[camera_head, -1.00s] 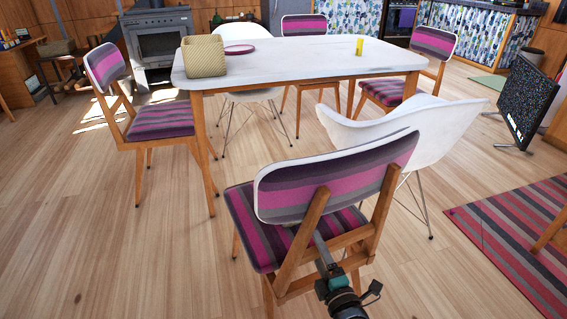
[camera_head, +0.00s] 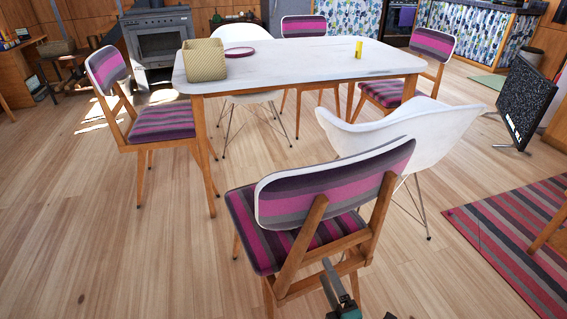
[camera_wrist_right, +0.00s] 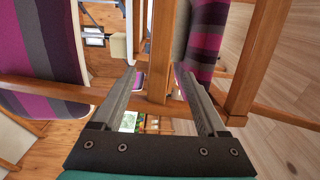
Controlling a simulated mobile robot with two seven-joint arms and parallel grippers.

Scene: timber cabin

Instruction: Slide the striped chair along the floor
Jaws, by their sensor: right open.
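The striped chair (camera_head: 330,190) nearest me stands upright on the floor with its backrest towards me. Its seat (camera_head: 258,235) has purple, pink and grey stripes, and its frame is wood. My right gripper (camera_head: 331,268) is behind it, low at the rear frame below the backrest. In the right wrist view the gripper (camera_wrist_right: 160,90) has its fingers apart, with a wooden frame bar (camera_wrist_right: 158,60) showing between and beyond them. I cannot tell whether a finger touches the wood. The striped backrest (camera_wrist_right: 38,45) fills the left of that view. My left gripper is out of view.
A white table (camera_head: 300,62) stands beyond the chair, with a woven basket (camera_head: 204,60) on it. A white shell chair (camera_head: 400,130) is close on the right. More striped chairs surround the table. A striped rug (camera_head: 520,230) lies right; floor (camera_head: 90,240) on the left is clear.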

